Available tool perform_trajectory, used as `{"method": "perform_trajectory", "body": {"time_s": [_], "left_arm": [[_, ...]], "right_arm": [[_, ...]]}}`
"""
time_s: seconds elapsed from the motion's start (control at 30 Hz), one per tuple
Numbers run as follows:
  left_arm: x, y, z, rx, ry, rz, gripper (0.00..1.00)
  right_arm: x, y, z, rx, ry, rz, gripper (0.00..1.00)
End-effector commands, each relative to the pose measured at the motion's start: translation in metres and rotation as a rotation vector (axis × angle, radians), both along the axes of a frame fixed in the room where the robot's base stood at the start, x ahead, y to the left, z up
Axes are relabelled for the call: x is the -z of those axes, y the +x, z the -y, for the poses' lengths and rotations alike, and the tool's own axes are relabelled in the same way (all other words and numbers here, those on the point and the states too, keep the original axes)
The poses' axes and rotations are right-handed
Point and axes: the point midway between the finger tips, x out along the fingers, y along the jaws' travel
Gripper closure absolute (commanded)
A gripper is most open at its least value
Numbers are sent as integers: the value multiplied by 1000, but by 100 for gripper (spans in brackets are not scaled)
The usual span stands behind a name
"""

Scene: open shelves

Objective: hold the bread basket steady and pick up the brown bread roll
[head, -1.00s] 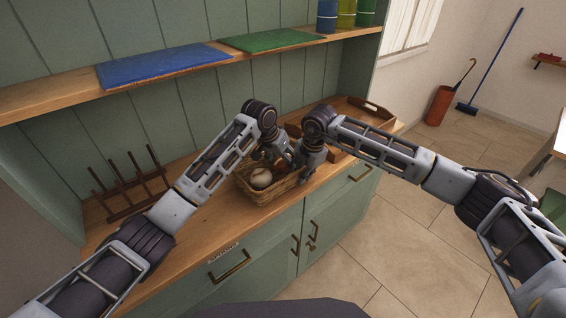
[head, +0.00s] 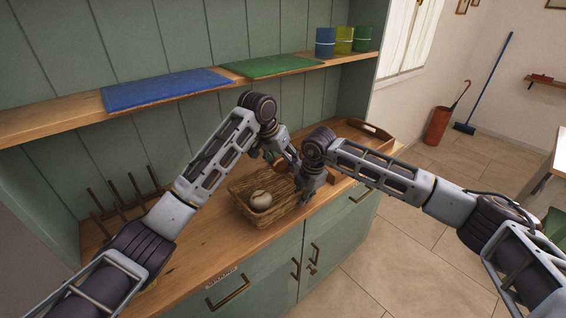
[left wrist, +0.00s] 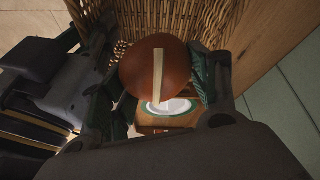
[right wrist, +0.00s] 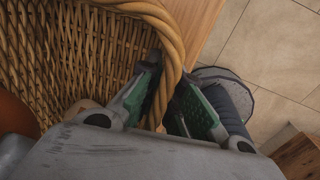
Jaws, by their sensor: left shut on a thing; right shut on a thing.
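The wicker bread basket (head: 262,219) stands on the wooden counter with a pale round roll (head: 261,200) inside. My left gripper (left wrist: 155,85) is shut on the brown bread roll (left wrist: 150,65), which has a pale stripe across its top. The roll is between the fingers, with basket weave behind it. In the head view the brown roll (head: 281,166) shows only partly, by the basket's far end. My right gripper (right wrist: 168,100) is shut on the basket's thick rim (right wrist: 170,40) at the right end, with one finger on each side of the rim.
A dark peg rack (head: 122,204) stands left on the counter and a wooden tray (head: 372,136) right, behind my right arm. The shelf above holds a blue mat (head: 165,89), a green mat (head: 268,66) and cups (head: 343,40).

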Motion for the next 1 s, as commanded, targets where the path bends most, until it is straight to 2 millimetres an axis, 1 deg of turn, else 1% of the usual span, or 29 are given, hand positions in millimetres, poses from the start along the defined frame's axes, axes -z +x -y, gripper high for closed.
{"method": "perform_trajectory", "body": {"time_s": [0.17,0.2,0.4,0.77,0.87,1.0], "left_arm": [[0,0,0,0,0,0,63],[0,0,0,0,0,0,63],[0,0,0,0,0,0,63],[0,0,0,0,0,0,63],[0,0,0,0,0,0,63],[0,0,0,0,0,0,63]], "right_arm": [[0,0,0,0,1,1,100],[0,0,0,0,1,1,92],[0,0,0,0,1,1,68],[-1,0,0,0,0,0,68],[-5,0,1,0,1,1,68],[-15,-1,2,1,1,1,68]]}}
